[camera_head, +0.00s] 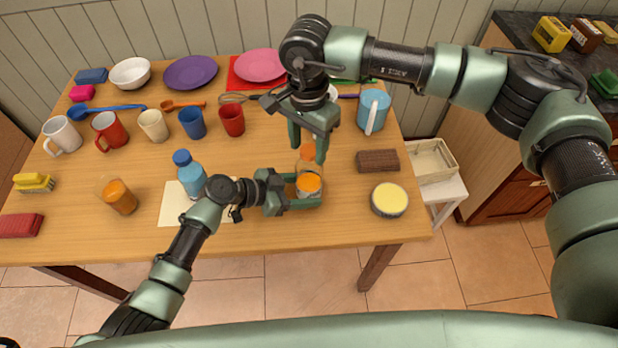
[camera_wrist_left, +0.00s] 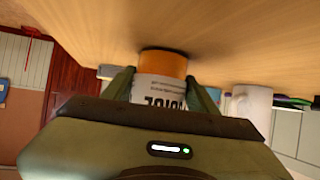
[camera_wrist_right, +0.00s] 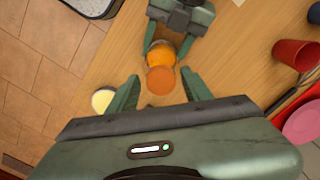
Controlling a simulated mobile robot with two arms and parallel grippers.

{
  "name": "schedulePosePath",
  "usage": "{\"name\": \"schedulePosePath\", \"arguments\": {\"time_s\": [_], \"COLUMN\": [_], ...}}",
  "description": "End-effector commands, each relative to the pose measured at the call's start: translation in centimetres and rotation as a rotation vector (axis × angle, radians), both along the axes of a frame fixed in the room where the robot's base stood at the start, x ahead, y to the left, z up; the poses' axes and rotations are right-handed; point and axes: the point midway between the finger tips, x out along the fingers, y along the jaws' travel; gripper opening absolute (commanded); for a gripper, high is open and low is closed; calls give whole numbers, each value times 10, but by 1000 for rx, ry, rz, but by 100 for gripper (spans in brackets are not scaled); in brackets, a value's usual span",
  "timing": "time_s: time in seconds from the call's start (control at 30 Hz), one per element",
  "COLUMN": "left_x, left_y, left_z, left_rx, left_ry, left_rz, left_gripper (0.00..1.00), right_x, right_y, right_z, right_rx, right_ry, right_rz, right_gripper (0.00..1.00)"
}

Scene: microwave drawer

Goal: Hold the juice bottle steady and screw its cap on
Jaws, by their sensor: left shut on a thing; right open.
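The juice bottle (camera_head: 309,184) stands upright near the table's front edge, orange low down. Its white label (camera_wrist_left: 158,91) and orange lower part show in the left wrist view. My left gripper (camera_head: 308,194) is shut around its body from the left. The orange cap (camera_head: 307,153) appears at the bottle's top; I cannot tell how firmly it sits. In the right wrist view the cap (camera_wrist_right: 161,80) lies between the fingertips of my right gripper (camera_wrist_right: 160,88). That gripper is open, comes from above, and has a gap on both sides of the cap.
A blue bottle (camera_head: 189,174) stands left of my left gripper. A brown block (camera_head: 377,161) and a round yellow-topped tin (camera_head: 389,199) lie to the right. A blue mug (camera_head: 373,111), a red cup (camera_head: 231,120) and a whisk (camera_head: 234,98) are behind.

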Motion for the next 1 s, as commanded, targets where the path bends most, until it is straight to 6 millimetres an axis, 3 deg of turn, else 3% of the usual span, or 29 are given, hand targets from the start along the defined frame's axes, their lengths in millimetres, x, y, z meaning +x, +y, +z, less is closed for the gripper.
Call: {"name": "schedulePosePath", "arguments": {"time_s": [0.7, 0.97, 1.0], "left_x": [1, 1, 1], "left_y": [0, 0, 0], "left_z": [1, 1, 1], "left_rx": [-2, -2, -2], "left_ry": [-2, -2, -2], "left_rz": [0, 0, 0], "left_gripper": [0, 0, 0], "right_x": [0, 0, 0], "right_y": [0, 0, 0], "right_z": [0, 0, 0], "right_rx": [0, 0, 0], "right_ry": [-1, 0, 0], "right_rz": [747, 784, 783], "right_gripper": [49, 49, 38]}}
